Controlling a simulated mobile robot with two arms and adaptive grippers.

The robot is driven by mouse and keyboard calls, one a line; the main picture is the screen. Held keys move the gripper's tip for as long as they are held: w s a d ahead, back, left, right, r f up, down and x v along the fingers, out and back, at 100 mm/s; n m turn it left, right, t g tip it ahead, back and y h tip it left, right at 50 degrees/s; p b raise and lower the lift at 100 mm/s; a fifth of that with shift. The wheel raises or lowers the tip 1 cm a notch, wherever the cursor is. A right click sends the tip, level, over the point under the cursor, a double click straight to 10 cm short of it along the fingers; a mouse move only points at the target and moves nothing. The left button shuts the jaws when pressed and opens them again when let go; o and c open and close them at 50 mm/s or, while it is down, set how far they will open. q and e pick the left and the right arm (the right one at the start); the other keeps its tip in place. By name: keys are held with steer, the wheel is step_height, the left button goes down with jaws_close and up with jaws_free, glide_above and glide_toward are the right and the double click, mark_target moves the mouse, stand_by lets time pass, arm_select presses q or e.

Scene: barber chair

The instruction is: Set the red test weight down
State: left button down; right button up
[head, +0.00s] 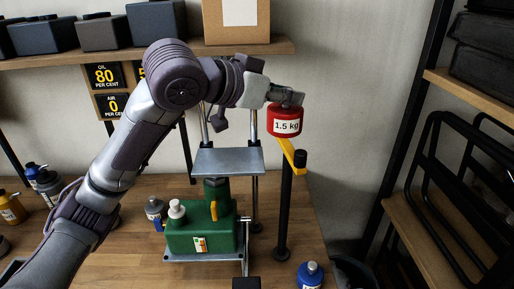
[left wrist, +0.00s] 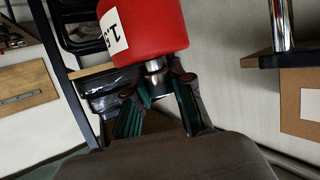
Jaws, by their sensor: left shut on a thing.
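The red test weight (head: 285,122) has a white label reading 1.5 kg. It hangs below my left gripper (head: 288,98), high over the bench. In the left wrist view the red weight (left wrist: 158,22) has a metal stem, and my left gripper (left wrist: 158,88) is shut on that stem. A flat grey metal plate (head: 228,163) sits above a green machine (head: 202,232), lower and to the left of the weight. A yellow bar (head: 291,153) shows just below the weight; I cannot tell whether they touch. My right gripper is not in view.
A black post (head: 285,205) stands right of the green machine, and upright metal rods (head: 254,190) flank the plate. A blue bottle (head: 309,276) stands at the front right. A wall shelf (head: 150,54) runs behind my arm. A dark rack (head: 440,190) is at the right.

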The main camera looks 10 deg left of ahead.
arm_select(q)
steer(key=shift+a+r, duration=0.45)
steer(key=shift+r, duration=0.05)
steer(key=shift+w+a+f+p, duration=0.3)
steer(key=shift+a+f+p, duration=0.35)
steer(key=shift+a+f, duration=1.15)
steer(key=shift+w+a+f+p, duration=0.35)
steer(key=shift+a+f+p, duration=0.25)
steer(key=shift+a+f, duration=1.2)
steer(key=shift+w+a+f+p, duration=0.3)
steer(key=shift+a+f+p, duration=0.35)
steer(key=shift+a+f, duration=1.15)
steer(key=shift+a+r, duration=0.2)
steer(key=shift+r, duration=0.05)
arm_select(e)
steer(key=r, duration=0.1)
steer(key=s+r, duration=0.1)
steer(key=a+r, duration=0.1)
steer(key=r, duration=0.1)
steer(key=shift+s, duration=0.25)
arm_select(q)
steer(key=shift+f, duration=0.15)
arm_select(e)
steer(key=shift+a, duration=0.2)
arm_select(q)
steer(key=c, duration=1.3)
jaws_free()
steer(key=shift+f, duration=0.25)
steer(key=shift+o, duration=1.4)
steer(key=shift+s, duration=0.15)
